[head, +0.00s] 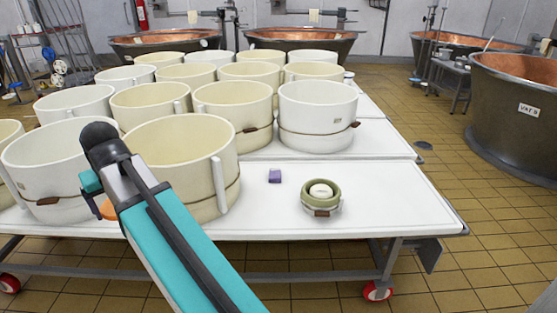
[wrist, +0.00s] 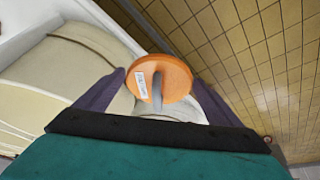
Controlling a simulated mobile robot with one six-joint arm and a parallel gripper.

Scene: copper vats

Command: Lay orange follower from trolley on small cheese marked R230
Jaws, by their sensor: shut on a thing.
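My gripper (wrist: 160,90) has its purple fingers on either side of the orange follower (wrist: 172,72), a round disc with a grey handle and a white label, and is shut on it. A small green ring mould (head: 321,200) with a small white cheese (head: 320,190) inside stands on the front table, right of my arm. It has a brown tag, too small to read.
Several large cream moulds (head: 318,105) crowd the white tables, one (head: 182,160) close to my arm. A purple block (head: 275,176) lies left of the small mould. The front tabletop (head: 400,195) is clear to its right. Copper vats (head: 515,115) stand behind.

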